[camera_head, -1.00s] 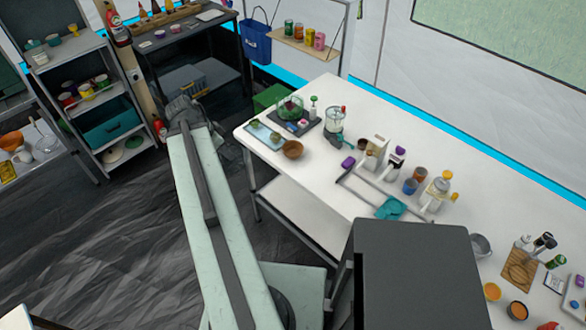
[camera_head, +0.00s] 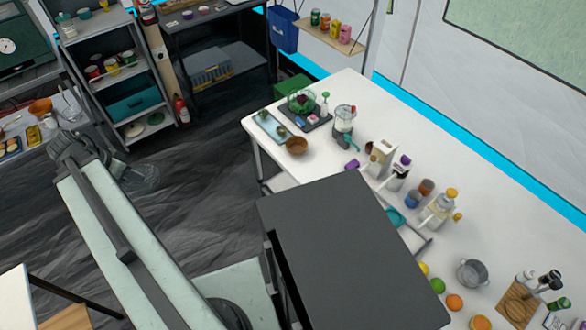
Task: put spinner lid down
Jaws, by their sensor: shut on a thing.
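My arm reaches up the left side of the picture. My gripper (camera_head: 116,166) is at its far end, over the dark floor between the shelf units and the white table. It is shut on a clear, see-through round thing that looks like the spinner lid (camera_head: 142,178). The lid is held in the air, tilted, away from any surface. The fingers are small and partly hidden by the wrist. A green see-through bowl (camera_head: 301,102) with dark red contents, perhaps the spinner's bowl, stands on a dark tray at the table's far left end.
The white table (camera_head: 362,95) holds a brown bowl (camera_head: 297,146), a blender (camera_head: 344,122), jars and fruit. A grey shelf unit (camera_head: 100,42) and a dark rack (camera_head: 215,35) stand behind. A counter with food (camera_head: 35,135) is at left. Open floor lies between.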

